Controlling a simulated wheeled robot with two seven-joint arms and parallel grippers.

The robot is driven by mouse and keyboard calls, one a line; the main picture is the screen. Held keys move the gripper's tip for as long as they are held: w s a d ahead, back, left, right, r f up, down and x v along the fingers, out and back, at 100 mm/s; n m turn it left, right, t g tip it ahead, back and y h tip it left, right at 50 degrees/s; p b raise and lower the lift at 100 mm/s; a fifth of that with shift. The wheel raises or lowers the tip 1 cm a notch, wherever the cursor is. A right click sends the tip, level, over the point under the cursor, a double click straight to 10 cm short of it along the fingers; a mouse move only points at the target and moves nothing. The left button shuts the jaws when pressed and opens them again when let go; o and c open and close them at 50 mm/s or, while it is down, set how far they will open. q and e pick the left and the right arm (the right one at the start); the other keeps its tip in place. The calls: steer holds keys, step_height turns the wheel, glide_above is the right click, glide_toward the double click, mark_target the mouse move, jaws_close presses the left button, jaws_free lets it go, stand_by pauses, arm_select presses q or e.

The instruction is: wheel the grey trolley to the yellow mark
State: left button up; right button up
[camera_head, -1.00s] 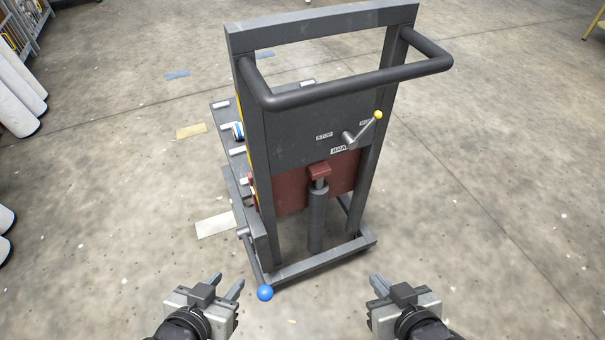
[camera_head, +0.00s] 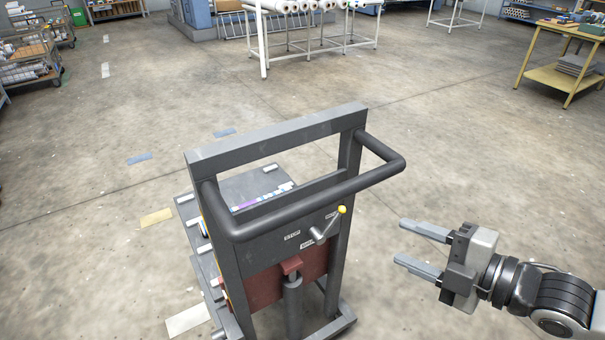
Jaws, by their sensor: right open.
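The grey trolley (camera_head: 268,148) stands upright in front of me, with a dark push bar (camera_head: 305,205) facing me. A lever with a yellow knob (camera_head: 341,210) is on its back panel. My right gripper (camera_head: 410,246) is open and empty, to the right of the push bar and apart from it. My left gripper is out of the picture. A yellow mark (camera_head: 156,217) lies on the floor just left of the trolley. The trolley's lower front is partly hidden behind its frame.
Blue marks (camera_head: 139,158) and a whitish mark (camera_head: 188,320) also lie on the floor. A rack with white rolls (camera_head: 300,40) stands at the back. A yellow table (camera_head: 563,78) is at the far right, and shelf carts (camera_head: 28,70) at the far left. The floor between is clear.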

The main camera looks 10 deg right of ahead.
step_height(320, 180, up, 4)
steer(key=w+a+n+y, duration=0.1)
steer(key=a+n+y, duration=0.1)
steer(key=n, duration=0.1)
steer(key=b, duration=0.7)
glide_toward(313, 196)
steer(key=w+f, duration=0.1)
steer(key=w, duration=0.1)
steer(key=shift+n+g, duration=0.3)
steer(key=p+x, duration=0.1)
steer(key=x, duration=0.7)
steer(key=shift+w+a+f, duration=0.1)
steer(key=shift+w+f, duration=0.05)
steer(key=shift+w, duration=0.2)
steer(key=shift+w+a+f, duration=0.15)
steer(key=shift+w+a, duration=0.15)
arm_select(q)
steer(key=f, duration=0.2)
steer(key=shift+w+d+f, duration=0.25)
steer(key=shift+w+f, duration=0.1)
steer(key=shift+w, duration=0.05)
arm_select(e)
jaws_close()
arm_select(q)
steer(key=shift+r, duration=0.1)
arm_select(e)
steer(key=shift+w, duration=0.1)
